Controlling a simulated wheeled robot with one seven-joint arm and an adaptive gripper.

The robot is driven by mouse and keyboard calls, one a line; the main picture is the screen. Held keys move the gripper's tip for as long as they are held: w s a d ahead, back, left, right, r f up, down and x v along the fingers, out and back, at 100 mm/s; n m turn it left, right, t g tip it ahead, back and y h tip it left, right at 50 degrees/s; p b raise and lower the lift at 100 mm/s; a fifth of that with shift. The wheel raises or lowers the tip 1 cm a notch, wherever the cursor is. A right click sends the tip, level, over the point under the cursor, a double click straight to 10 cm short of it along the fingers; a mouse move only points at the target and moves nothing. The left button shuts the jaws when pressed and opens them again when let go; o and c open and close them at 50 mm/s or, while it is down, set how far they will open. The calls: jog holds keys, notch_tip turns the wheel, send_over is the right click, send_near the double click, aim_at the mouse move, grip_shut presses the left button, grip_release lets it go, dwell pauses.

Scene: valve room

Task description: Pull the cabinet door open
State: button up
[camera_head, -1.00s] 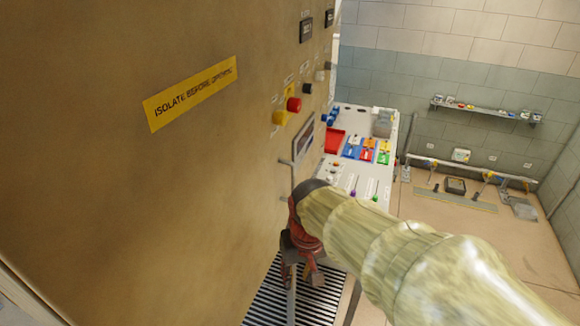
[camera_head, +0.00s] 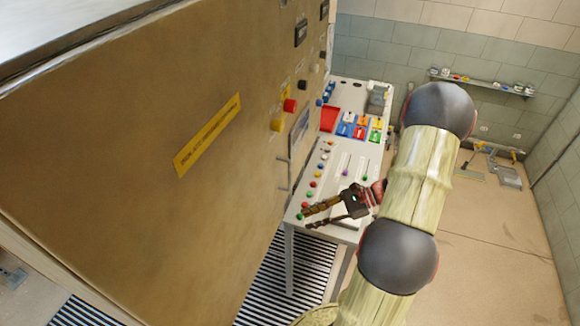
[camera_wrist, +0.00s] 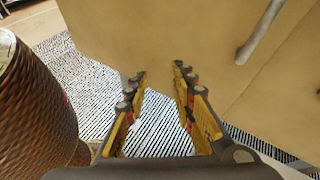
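The cabinet door (camera_head: 130,150) is a large tan panel on the left of the head view, with a yellow label strip (camera_head: 208,135). It looks closed, though I cannot tell if it is slightly ajar. A thin grey vertical bar handle (camera_head: 284,174) sits near its right side; a grey bar handle also shows at the upper right of the wrist view (camera_wrist: 262,32). My gripper (camera_head: 306,218) is to the right of and below the handle, apart from it. In the wrist view my gripper (camera_wrist: 160,71) has its fingers spread with nothing between them, in front of the tan panel.
A white control desk (camera_head: 338,165) with coloured buttons and sliders stands right behind my gripper. Red (camera_head: 290,105) and yellow knobs stick out of the cabinet front. A striped floor grate (camera_head: 300,262) lies below. A brown textured cylinder (camera_wrist: 35,110) fills the wrist view's left. Open floor lies at right.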

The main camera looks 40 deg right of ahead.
aim_at(290, 187)
jog(key=w+d+r+m+t, duration=0.5)
jog(key=w+d+r+t, duration=0.1)
jog(key=w+d+r, duration=0.15)
jog(key=x, duration=0.2)
jog(key=p+x, duration=0.1)
jog(key=x, duration=0.2)
jog(key=p+x, duration=0.1)
jog(key=x, duration=0.2)
jog(key=shift+s+a+r, duration=0.2)
jog(key=shift+a, duration=0.2)
jog(key=c, duration=0.3)
grip_shut()
